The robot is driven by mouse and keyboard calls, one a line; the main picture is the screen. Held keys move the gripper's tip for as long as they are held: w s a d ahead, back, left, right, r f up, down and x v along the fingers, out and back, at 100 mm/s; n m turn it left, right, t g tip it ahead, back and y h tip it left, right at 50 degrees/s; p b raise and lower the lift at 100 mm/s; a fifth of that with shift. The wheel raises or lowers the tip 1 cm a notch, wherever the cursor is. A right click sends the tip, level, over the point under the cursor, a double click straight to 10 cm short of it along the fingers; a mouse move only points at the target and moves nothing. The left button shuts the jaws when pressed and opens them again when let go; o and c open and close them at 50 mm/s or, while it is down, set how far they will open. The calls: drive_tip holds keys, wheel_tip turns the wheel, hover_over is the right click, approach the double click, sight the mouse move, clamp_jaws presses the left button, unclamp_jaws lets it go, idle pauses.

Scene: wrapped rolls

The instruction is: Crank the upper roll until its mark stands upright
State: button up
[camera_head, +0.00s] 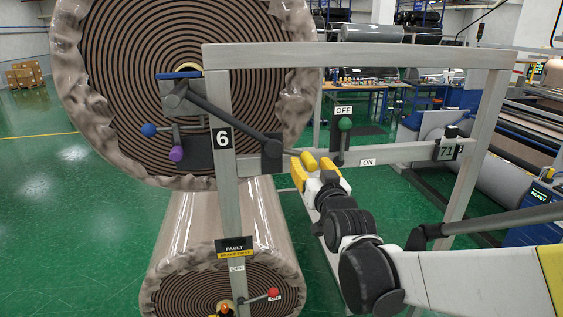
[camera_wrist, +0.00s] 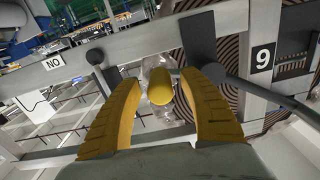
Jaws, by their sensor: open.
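The upper roll (camera_head: 115,75) is a large brown wrapped roll with a spiral end face, partly behind the frame. I cannot make out its mark for certain; a blue bar (camera_head: 180,75) lies level at its hub. A dark crank arm (camera_head: 235,122) slopes down right from the hub, past the post. A yellow handle (camera_head: 308,161) appears to sit at its end, and shows in the wrist view (camera_wrist: 160,86). My gripper (camera_head: 311,164) is open, its yellow fingers on either side of the handle, with gaps visible in the wrist view (camera_wrist: 162,92).
The grey metal frame (camera_head: 380,52) and its post stand around the crank. A lever with a green knob (camera_head: 345,124) stands beside OFF, close to my gripper. Blue (camera_head: 148,130) and purple (camera_head: 176,154) knobs stick out near the hub. A lower roll (camera_head: 205,235) lies below.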

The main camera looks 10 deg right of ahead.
clamp_jaws()
drive_tip(key=shift+r+n, duration=0.4)
drive_tip(key=shift+r, duration=0.15)
drive_tip(key=shift+d+r+n, duration=0.15)
drive_tip(key=shift+r+n, duration=0.3)
drive_tip(key=shift+n, duration=0.15)
unclamp_jaws()
drive_tip(key=shift+f, duration=0.1)
drive_tip(key=shift+s, duration=0.1)
